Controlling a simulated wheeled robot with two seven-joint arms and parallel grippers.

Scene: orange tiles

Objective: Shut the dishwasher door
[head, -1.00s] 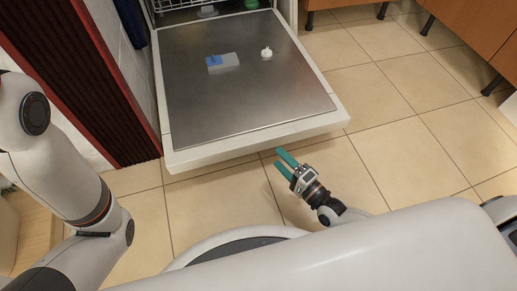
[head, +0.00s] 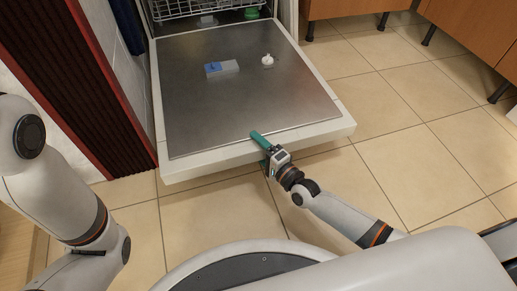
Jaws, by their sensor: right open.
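The dishwasher door (head: 210,105) is folded down open, its steel inner face up, with a pale rim around it. My right gripper (head: 258,141) is at the door's near edge, right of the middle. One green finger shows above the edge; the other finger is mostly hidden below it. The gripper is open, with the edge seemingly between the fingers; I cannot tell whether they touch it. My left arm is at the left, and its gripper is out of view.
A blue and white block (head: 221,68) and a small white piece (head: 267,60) are on the door. The dish rack (head: 190,7) is inside the dishwasher. Wooden cabinets (head: 470,35) stand at the right. Tiled floor right of the door is free.

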